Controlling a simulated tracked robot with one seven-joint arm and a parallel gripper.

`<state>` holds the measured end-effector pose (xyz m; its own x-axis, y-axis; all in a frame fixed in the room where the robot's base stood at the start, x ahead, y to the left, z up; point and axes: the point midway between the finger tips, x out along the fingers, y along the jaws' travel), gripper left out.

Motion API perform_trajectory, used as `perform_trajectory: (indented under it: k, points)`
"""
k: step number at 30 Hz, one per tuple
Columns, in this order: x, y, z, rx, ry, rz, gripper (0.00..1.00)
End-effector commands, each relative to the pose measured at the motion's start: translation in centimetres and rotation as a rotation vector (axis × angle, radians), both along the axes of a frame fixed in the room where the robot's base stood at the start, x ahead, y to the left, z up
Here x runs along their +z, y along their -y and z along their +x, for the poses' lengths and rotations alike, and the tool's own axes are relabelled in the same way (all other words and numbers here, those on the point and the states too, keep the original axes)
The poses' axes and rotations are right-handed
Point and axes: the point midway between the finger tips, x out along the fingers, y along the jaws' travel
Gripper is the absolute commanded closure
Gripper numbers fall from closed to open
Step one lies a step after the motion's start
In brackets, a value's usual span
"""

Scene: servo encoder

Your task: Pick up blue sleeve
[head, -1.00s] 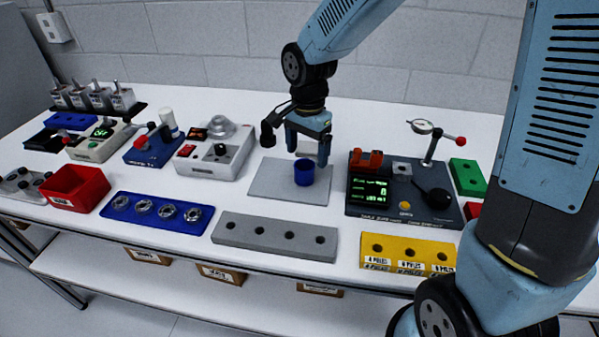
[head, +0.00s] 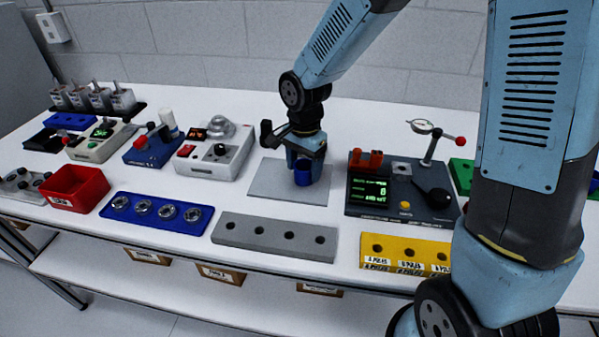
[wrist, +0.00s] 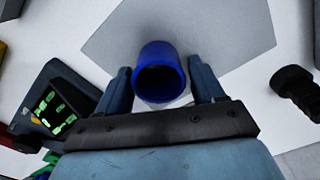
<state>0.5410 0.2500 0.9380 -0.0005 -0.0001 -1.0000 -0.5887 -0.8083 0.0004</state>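The blue sleeve (head: 302,177) stands upright on a light grey mat (head: 262,186) in the middle of the bench. In the wrist view the sleeve (wrist: 160,50) shows its open round top between my two fingers. My gripper (head: 306,166) is lowered over the sleeve, with one finger on each side of it. In the wrist view my gripper (wrist: 159,68) is open, with a narrow gap visible on each side of the sleeve. The far sides of the fingers are partly hidden in the head view.
A dark gauge station (head: 380,205) with a dial indicator stands close to the right. A white device (head: 200,160) stands to the left. A grey block with holes (head: 272,236) and a blue tray of rings (head: 155,212) lie in front.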

Motion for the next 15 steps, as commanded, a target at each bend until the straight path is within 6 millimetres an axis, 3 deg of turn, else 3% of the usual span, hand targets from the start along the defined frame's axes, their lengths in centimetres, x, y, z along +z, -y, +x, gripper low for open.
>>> perform_trajectory:
  k: [2, 12, 15]
  points:
    - [0.01, -0.01, 0.01, 0.000, 0.000, 0.000, 0.40]
    - [0.02, -0.03, 0.00, 0.000, 0.000, 0.000, 0.72]
    - [0.02, -0.03, 0.00, 0.000, 0.000, 0.000, 0.73]
